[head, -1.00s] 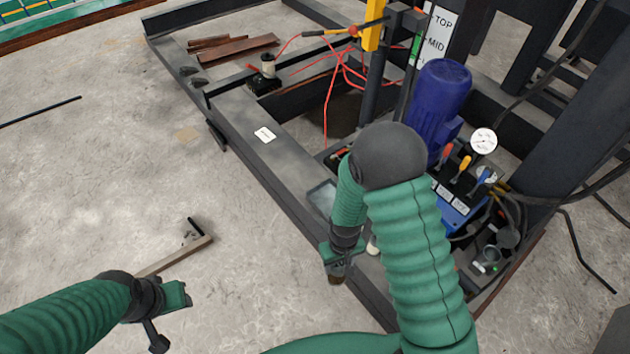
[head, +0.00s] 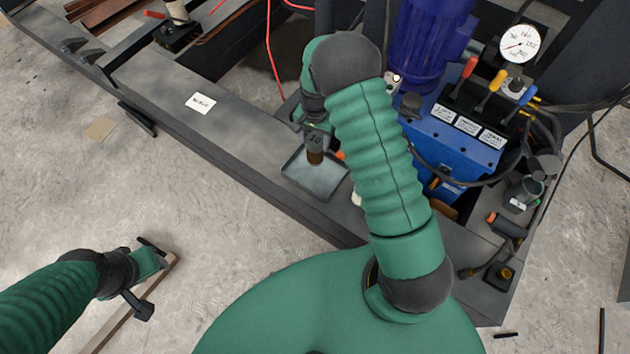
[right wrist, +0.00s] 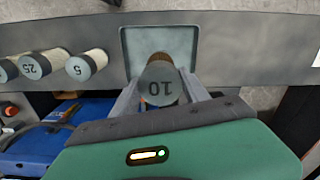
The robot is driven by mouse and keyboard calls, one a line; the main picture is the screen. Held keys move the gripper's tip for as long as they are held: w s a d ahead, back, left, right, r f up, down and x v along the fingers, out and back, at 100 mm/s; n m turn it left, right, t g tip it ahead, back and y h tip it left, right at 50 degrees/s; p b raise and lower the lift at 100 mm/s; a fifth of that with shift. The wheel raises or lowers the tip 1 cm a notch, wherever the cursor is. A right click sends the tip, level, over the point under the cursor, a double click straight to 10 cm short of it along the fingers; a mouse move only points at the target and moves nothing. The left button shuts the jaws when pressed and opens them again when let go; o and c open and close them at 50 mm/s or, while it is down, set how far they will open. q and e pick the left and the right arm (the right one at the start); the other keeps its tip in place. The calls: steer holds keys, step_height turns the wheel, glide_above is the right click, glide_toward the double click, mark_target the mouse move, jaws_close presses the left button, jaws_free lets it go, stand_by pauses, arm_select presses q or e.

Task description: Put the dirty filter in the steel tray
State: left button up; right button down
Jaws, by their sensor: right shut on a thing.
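The dirty filter, a brown cylinder (head: 315,157), hangs upright below my right gripper (head: 316,134). In the right wrist view its grey cap marked 10 (right wrist: 161,84) sits between the fingers of my right gripper (right wrist: 160,98), which is shut on it. The steel tray (head: 318,184) is a shallow grey square on the dark frame, and it also shows in the right wrist view (right wrist: 131,42). The filter's lower end overlaps the tray; I cannot tell whether it touches the bottom. My left gripper (head: 150,264) is low at the left, its jaw opening unclear.
Paler filters marked 5 (right wrist: 80,67) and 25 (right wrist: 35,66) stand beside the tray. A blue valve block (head: 455,140) with coloured levers and a blue motor (head: 430,40) stand right of my right arm. A wooden bar (head: 130,308) lies by my left gripper.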

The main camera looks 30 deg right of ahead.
mark_target(316, 157)
step_height(316, 157, down, 10)
steer(key=b, duration=0.4)
steer(key=shift+d+f, duration=0.15)
steer(key=shift+f, duration=0.05)
steer(key=shift+r, duration=0.1)
steer(key=c, duration=0.6)
jaws_free()
steer(key=shift+o, duration=0.2)
steer(key=r+p, duration=0.2)
steer(key=r, duration=0.4)
steer(key=r+p, duration=0.2)
steer(key=r, duration=0.4)
steer(key=shift+a+r+p, duration=0.2)
steer(key=shift+r+p, duration=0.15)
steer(key=shift+p, duration=0.05)
steer(key=s+a+r+n+t, duration=0.2)
steer(key=s+a+r+n, duration=0.9)
steer(key=s, duration=0.5)
steer(key=shift+a+r+t, duration=0.2)
steer(key=shift+r+t, duration=0.1)
steer(key=shift+r, duration=0.3)
